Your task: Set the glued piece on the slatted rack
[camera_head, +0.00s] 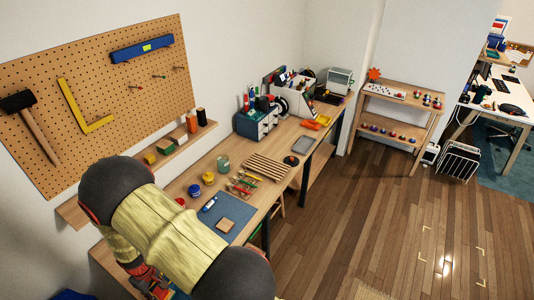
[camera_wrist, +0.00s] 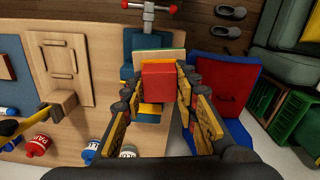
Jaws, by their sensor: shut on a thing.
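My gripper (camera_wrist: 159,88) is shut on a red block (camera_wrist: 159,82) in the wrist view, with one finger on each side. A pale wooden strip (camera_wrist: 160,55) with a greenish edge shows right behind the block; I cannot tell for sure whether it is joined to it. The block is held over the bench edge, near a vise (camera_wrist: 148,18) with a red-ended handle. The slatted rack (camera_head: 267,167) lies on the bench in the head view, empty, well beyond my arm. My arm hides most of the near bench and the held piece in that view.
A round dark item (camera_head: 291,161) lies right of the rack.

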